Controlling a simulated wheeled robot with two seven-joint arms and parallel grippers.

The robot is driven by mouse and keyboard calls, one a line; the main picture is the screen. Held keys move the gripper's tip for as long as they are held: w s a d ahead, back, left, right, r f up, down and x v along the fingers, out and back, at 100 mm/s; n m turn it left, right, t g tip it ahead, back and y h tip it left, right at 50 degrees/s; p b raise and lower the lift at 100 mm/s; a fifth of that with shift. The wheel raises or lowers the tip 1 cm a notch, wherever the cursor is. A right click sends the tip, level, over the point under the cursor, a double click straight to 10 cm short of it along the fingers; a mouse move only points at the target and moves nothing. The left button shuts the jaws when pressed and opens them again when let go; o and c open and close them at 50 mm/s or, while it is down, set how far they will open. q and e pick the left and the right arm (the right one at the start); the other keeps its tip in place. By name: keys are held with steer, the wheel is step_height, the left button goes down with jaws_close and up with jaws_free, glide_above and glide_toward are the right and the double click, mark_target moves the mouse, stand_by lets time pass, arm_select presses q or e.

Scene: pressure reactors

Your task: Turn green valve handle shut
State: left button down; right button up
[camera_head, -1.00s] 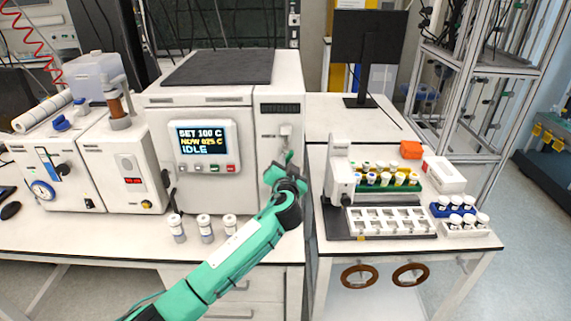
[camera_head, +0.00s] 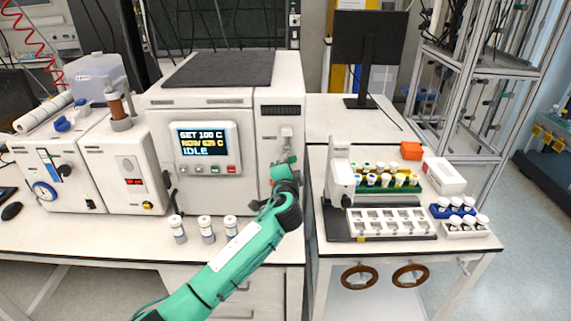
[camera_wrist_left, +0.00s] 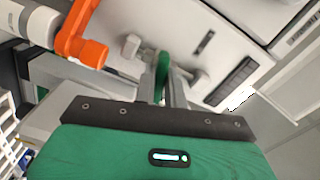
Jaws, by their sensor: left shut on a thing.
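The green valve handle (camera_wrist_left: 162,68) shows in the left wrist view as an upright green bar against the white front of the reactor unit. My left gripper (camera_wrist_left: 163,92) has one grey finger on each side of it and is shut on it. In the head view, my left gripper (camera_head: 284,168) is at the right-hand panel of the large white reactor (camera_head: 268,135), below a small white fitting (camera_head: 287,131). There the gripper and wrist hide most of the handle. My right gripper is in neither view.
The reactor's display (camera_head: 203,147) reads SET 100 C and IDLE. Several capped vials (camera_head: 206,231) stand on the bench in front, left of my forearm. A white instrument (camera_head: 341,172) and racks are on the right bench. An orange part (camera_wrist_left: 82,38) is close by in the wrist view.

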arm_select(q)
steer(key=shift+m+p, duration=0.5)
steer(key=shift+m, duration=1.2)
steer(key=c, duration=1.5)
jaws_free()
steer(key=shift+o, duration=0.2)
steer(key=shift+s, duration=0.1)
steer(key=s+b, duration=0.4)
steer(key=s, duration=0.9)
steer(key=shift+s, duration=0.3)
